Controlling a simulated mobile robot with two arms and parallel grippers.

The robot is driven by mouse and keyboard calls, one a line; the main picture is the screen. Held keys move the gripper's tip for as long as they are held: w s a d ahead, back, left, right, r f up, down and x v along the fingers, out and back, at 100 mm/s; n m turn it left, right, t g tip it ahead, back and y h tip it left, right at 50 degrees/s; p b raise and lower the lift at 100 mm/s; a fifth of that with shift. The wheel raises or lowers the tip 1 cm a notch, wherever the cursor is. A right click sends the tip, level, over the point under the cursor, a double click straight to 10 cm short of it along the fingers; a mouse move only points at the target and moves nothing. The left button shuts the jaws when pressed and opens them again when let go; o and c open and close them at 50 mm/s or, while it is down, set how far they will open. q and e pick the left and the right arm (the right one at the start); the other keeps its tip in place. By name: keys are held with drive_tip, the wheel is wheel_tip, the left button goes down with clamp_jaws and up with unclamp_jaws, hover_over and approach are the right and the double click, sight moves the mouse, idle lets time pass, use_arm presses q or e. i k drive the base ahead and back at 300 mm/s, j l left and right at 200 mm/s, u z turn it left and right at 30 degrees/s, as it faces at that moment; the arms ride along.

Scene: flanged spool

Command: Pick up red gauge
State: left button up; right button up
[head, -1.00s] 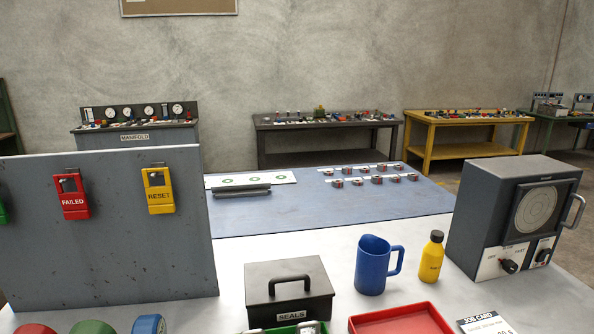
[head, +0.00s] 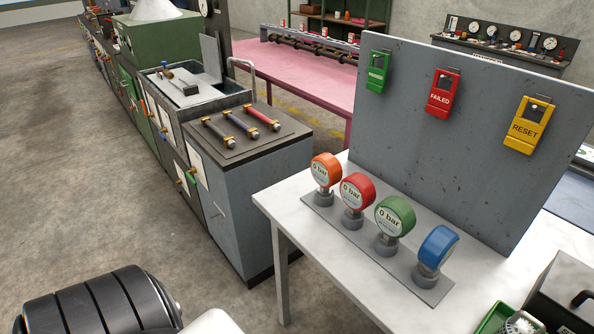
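The red gauge (head: 358,192) stands upright on a grey base strip (head: 430,292) on the white table. Its round face reads "0 bar" and it sits on a grey stem fitting. It is second from the left in a row, between the orange gauge (head: 325,170) and the green gauge (head: 394,216). The blue gauge (head: 437,247) is at the right end, its face turned away. Nothing touches the red gauge. Neither of my grippers shows in the head view.
A grey panel (head: 470,150) with green, red "FAILED" and yellow "RESET" tags stands behind the gauges. A grey cabinet (head: 250,190) with rods on top is to the left, across a floor gap. A dark box (head: 565,290) and green tray (head: 495,318) are at lower right.

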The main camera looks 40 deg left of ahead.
sight(358, 191)
drive_tip(key=u, duration=0.95)
drive_tip(key=j+u, duration=0.15)
drive_tip(key=j, duration=0.3)
drive_tip(key=i+j+u, duration=0.15)
drive_tip(key=j, duration=0.35)
drive_tip(key=j+u, duration=0.15)
drive_tip(key=j, duration=0.3)
